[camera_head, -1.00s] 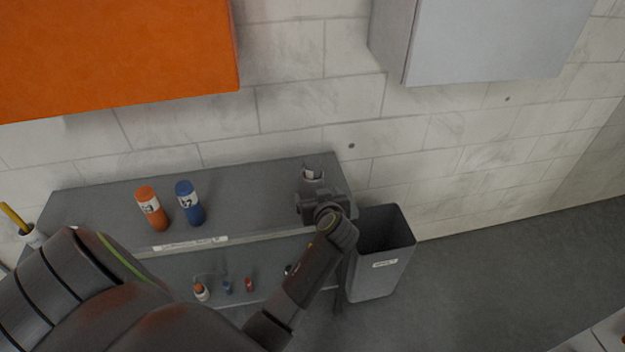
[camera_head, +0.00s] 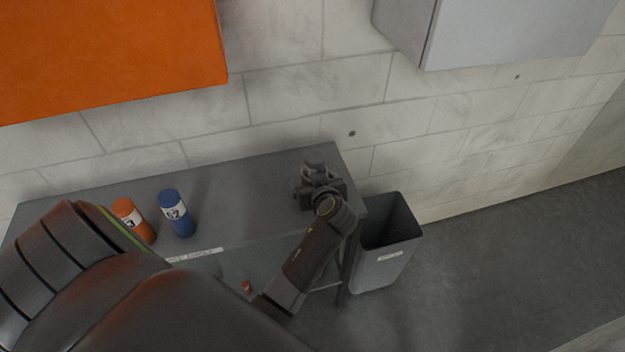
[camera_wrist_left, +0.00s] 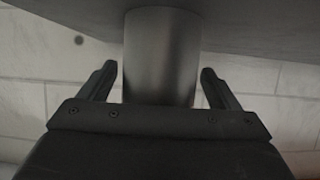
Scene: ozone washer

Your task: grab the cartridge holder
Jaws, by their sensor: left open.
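A plain grey cylinder (camera_wrist_left: 160,50), apparently the cartridge holder, stands out in the left wrist view. My left gripper (camera_wrist_left: 158,70) is open, with one finger on each side of the cylinder and a visible gap at each side. In the head view, my left gripper (camera_head: 318,172) is over the right end of the grey shelf top (camera_head: 255,200). It largely hides the holder there. My right gripper is not in view.
An orange bottle (camera_head: 133,219) and a blue bottle (camera_head: 176,213) stand to the left on the shelf top. A grey bin (camera_head: 384,265) stands on the floor to the right. An orange cabinet (camera_head: 110,55) and a grey cabinet (camera_head: 520,30) hang on the wall above.

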